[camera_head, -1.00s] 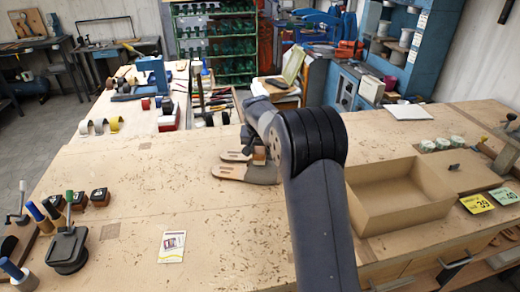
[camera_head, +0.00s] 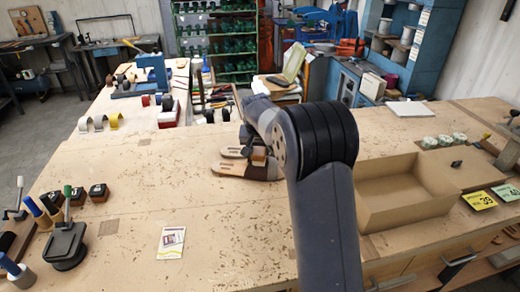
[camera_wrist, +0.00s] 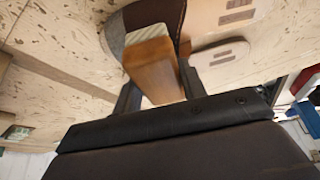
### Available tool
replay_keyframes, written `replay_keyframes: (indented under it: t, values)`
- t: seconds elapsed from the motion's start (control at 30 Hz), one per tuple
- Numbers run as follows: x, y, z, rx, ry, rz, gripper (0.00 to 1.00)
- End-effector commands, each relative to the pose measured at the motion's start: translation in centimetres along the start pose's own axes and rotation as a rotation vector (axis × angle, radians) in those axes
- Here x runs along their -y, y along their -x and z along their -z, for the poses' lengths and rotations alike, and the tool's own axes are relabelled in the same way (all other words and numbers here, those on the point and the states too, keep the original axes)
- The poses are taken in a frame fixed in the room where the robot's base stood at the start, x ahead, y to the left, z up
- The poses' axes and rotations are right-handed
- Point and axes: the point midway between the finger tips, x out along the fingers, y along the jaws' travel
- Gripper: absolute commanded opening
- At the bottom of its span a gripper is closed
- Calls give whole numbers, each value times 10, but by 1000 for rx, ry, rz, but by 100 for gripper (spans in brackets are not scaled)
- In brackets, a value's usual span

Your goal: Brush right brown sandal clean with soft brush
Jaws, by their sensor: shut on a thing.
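A pair of sandals lies side by side on the bench, left of my arm in the head view. The nearer sandal (camera_head: 228,169) has a pale front and a dark brown part. The farther sandal (camera_head: 229,152) is partly hidden by my gripper. My gripper (camera_wrist: 157,84) is shut on the wooden block of the brush (camera_wrist: 152,66). Pale bristles show at the block's far end. They are at the dark brown and grey part of a sandal in the wrist view (camera_wrist: 167,14); I cannot tell whether they touch it. The other sandal's pale sole (camera_wrist: 218,55) shows beside it.
An open cardboard-coloured tray (camera_head: 405,210) stands right of my arm. A card (camera_head: 171,242) lies at the front. Tools and dark blocks (camera_head: 98,193) stand at the left. Several round tins (camera_head: 444,140) stand at the right. The bench around the sandals is mostly bare.

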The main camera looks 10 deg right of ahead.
Motion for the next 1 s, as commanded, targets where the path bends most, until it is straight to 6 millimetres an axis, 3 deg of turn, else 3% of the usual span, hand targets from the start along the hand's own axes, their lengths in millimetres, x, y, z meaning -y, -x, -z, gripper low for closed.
replay_keyframes:
  t: [0.8, 1.0]
  values:
    - [0, 72, 30, 0, 0, 0, 16]
    - [0, 74, 31, 0, 0, 0, 16]
